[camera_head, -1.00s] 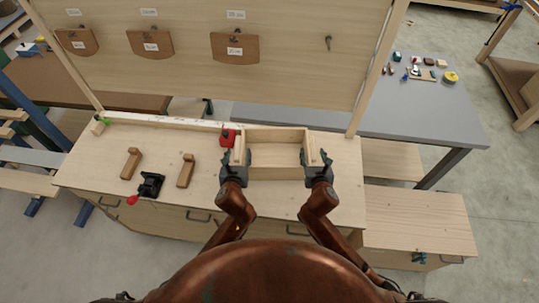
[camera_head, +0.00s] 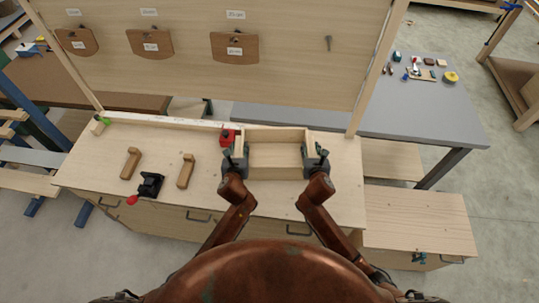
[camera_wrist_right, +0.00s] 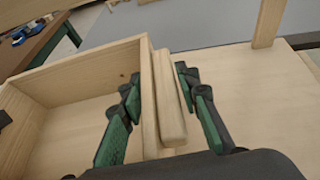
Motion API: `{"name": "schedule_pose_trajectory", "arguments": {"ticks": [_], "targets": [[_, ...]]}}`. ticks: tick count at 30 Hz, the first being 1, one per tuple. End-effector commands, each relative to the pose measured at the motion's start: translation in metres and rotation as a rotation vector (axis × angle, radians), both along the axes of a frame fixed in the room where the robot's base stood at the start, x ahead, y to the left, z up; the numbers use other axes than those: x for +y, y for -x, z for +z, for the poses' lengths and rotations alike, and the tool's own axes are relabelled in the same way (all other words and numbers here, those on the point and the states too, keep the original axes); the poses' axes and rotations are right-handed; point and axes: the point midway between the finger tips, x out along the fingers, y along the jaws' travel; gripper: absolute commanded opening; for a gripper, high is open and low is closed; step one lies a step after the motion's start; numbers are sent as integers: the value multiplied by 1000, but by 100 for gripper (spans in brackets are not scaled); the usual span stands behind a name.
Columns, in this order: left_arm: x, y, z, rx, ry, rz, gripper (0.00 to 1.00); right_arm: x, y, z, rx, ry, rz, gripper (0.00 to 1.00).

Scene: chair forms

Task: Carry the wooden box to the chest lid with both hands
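The open wooden box (camera_head: 275,155) sits on the workbench top (camera_head: 210,145), with a handle block on its left and right sides. My left gripper (camera_head: 235,153) is at the left handle, its fingers spread to either side. My right gripper (camera_head: 315,153) is at the right handle. In the right wrist view, its open fingers (camera_wrist_right: 155,115) straddle the box wall and handle (camera_wrist_right: 170,105), with gaps on both sides. One finger is inside the box and one outside. The chest lid (camera_head: 420,215) is the bare, lower wooden top at the right.
A red object (camera_head: 228,137) stands close to the box's left side. A black plane (camera_head: 150,184) and two wooden blocks (camera_head: 131,163) (camera_head: 186,171) lie further left. A tool panel (camera_head: 210,50) rises behind the bench. A grey table (camera_head: 430,120) stands behind the chest.

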Motion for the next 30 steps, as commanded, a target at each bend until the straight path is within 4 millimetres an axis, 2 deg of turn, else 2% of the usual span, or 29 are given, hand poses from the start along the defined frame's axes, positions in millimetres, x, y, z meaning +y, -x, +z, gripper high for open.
{"name": "schedule_pose_trajectory", "arguments": {"ticks": [1,12,30], "targets": [[0,0,0,0,0,0,25,0,0,0,0,0,0,25],[-1,0,0,0,0,-1,0,-1,0,0,0,0,-1,0],[-1,0,0,1,0,-1,0,-1,0,0,0,1,-2,0]]}}
